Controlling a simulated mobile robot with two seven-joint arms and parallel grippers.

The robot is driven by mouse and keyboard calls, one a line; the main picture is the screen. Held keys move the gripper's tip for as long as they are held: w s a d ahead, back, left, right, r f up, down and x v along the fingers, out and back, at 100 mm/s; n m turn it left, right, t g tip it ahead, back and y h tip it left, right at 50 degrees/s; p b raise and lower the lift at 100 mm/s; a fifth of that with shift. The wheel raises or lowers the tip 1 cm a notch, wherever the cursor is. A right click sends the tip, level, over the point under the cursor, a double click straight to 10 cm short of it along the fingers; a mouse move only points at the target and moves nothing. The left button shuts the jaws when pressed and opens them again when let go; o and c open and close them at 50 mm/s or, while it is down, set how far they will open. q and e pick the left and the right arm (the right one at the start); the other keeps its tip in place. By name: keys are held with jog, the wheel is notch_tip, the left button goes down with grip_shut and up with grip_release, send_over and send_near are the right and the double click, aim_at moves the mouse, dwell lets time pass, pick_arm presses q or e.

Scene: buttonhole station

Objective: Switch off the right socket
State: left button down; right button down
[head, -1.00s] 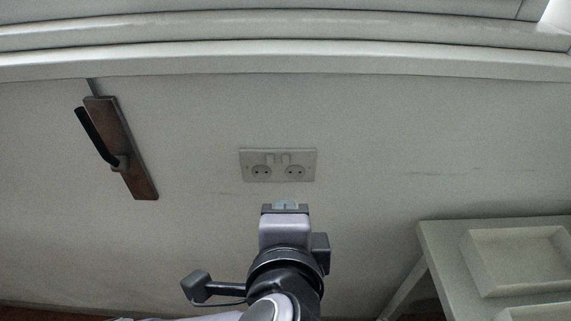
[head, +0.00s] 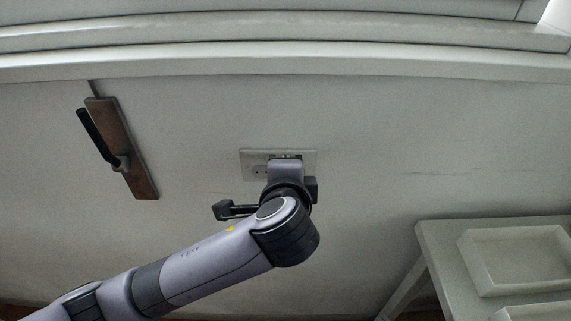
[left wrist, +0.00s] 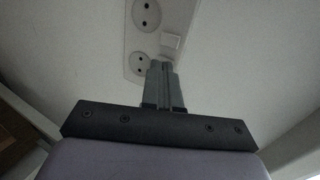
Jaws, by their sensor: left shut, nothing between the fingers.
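A white double socket plate (head: 310,168) is fixed on the wall. My left gripper (head: 285,157) is shut and empty in front of its right half, hiding the right socket and most of the switches in the head view. The left socket (head: 258,171) shows partly beside it. In the left wrist view the plate runs top to bottom, with two round outlets. The lower outlet (left wrist: 139,63) lies just left of my closed fingertips (left wrist: 162,64). A pale switch (left wrist: 172,42) shows just beyond the fingertips. I cannot tell whether they touch it. My right gripper is out of view.
A brown wooden plate with a black lever handle (head: 122,150) is on the wall at left. A pale table (head: 436,240) with trays (head: 480,262) stands at lower right. The wall between the socket plate and the table is clear.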

pick_arm(q)
jog(key=shift+w, duration=0.35)
jog(key=shift+w+r, duration=0.1)
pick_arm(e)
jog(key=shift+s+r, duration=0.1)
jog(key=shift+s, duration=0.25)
